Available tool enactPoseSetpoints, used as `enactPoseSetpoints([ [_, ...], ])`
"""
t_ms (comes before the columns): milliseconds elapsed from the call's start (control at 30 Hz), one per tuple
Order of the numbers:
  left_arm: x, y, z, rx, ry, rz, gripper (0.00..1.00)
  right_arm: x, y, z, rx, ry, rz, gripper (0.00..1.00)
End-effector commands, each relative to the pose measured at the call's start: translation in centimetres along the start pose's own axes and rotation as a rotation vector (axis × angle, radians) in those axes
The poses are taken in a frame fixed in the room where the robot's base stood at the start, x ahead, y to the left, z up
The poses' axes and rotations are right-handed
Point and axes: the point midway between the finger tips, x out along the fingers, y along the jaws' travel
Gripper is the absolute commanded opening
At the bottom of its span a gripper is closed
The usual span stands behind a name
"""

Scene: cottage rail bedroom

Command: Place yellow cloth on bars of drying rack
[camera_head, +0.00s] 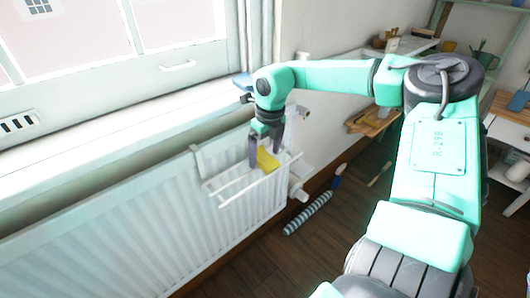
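The yellow cloth (266,161) is a small bundle at the white drying rack (232,198), which hangs on the front of the radiator. The cloth appears to rest at the rack's back bars, close to the wall side. My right gripper (266,158) points down over it, with its two dark fingers apart on either side of the cloth. Whether the fingers touch the cloth is hard to tell at this size. My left gripper is out of view.
The white radiator (130,235) runs below the window sill (110,125). A striped roll (308,213) lies on the wood floor. Shelves with pots (480,57) stand at the back right.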

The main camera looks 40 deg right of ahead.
Motion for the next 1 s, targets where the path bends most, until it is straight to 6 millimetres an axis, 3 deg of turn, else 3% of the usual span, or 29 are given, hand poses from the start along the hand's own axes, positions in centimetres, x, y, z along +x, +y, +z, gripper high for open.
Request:
enactPoseSetpoints([
  [267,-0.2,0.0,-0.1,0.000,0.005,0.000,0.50,-0.3,0.0,0.1,0.000,0.000,0.000,0.96],
  [367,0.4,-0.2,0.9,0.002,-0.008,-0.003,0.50,-1.9,0.0,0.2,0.000,-0.004,-0.001,0.96],
  [700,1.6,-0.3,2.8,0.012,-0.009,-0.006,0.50,-10.7,0.0,0.1,0.001,-0.002,-0.001,0.96],
  [833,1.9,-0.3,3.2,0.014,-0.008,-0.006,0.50,-12.1,0.0,0.1,0.000,0.000,0.000,0.96],
  [1000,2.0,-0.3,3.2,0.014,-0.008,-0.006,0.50,-12.3,0.0,0.0,0.000,0.001,0.001,0.96],
])
